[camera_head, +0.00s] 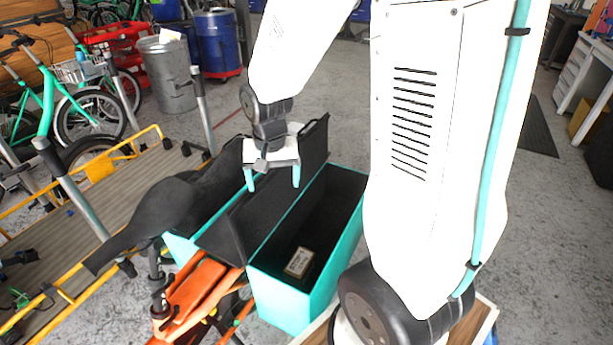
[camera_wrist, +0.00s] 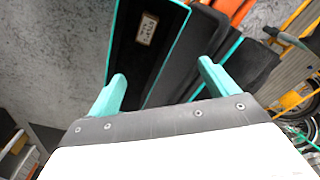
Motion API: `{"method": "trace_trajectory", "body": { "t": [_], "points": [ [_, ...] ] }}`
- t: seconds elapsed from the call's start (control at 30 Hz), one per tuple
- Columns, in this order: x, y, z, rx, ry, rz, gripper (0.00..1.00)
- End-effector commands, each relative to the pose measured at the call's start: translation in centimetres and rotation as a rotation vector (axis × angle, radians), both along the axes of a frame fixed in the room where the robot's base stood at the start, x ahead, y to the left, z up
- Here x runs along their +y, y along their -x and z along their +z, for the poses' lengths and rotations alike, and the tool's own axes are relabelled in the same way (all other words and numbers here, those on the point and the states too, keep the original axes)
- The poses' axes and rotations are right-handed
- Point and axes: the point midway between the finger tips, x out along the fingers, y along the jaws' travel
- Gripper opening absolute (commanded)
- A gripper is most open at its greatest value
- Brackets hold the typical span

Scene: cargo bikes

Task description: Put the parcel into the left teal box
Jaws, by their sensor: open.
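A small tan rectangle with dark print (camera_head: 299,262), which looks like the parcel, is inside the open teal box (camera_head: 290,307) on the right in the head view. In the wrist view the tan rectangle (camera_wrist: 147,28) lies near the top, within the dark interior. A second teal box (camera_head: 181,249) is to the left, mostly hidden by dark panels and the black bike seat. My gripper (camera_head: 272,184) is open and empty, above the boxes near the raised dark lid (camera_head: 262,200). Its spread teal fingers also show in the wrist view (camera_wrist: 161,75).
The black bike seat (camera_head: 150,215) and an orange frame part (camera_head: 195,292) are at the boxes' near left. A flat cart with yellow rails (camera_head: 90,215) stands further left. A grey bin (camera_head: 168,75) and a blue drum (camera_head: 218,42) stand behind.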

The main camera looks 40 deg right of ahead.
Motion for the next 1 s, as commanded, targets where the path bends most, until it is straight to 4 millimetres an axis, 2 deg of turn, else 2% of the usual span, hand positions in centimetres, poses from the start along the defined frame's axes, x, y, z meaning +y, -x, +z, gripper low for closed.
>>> {"method": "trace_trajectory", "body": {
  "t": [0.03, 0.2, 0.4, 0.6, 0.7, 1.0],
  "points": [
    [0.8, 1.0, 2.3, -0.015, 0.004, 0.046, 0.85],
    [3.2, 5.5, 8.3, -0.027, 0.011, 0.209, 0.85],
    [5.5, 12.0, 13.3, -0.041, 0.018, 0.397, 0.85],
    [6.8, 17.3, 15.7, -0.049, 0.022, 0.540, 0.85],
    [7.0, 18.7, 16.1, -0.049, 0.023, 0.577, 0.85],
    [7.1, 19.3, 16.3, -0.047, 0.022, 0.594, 0.85]
  ]
}}
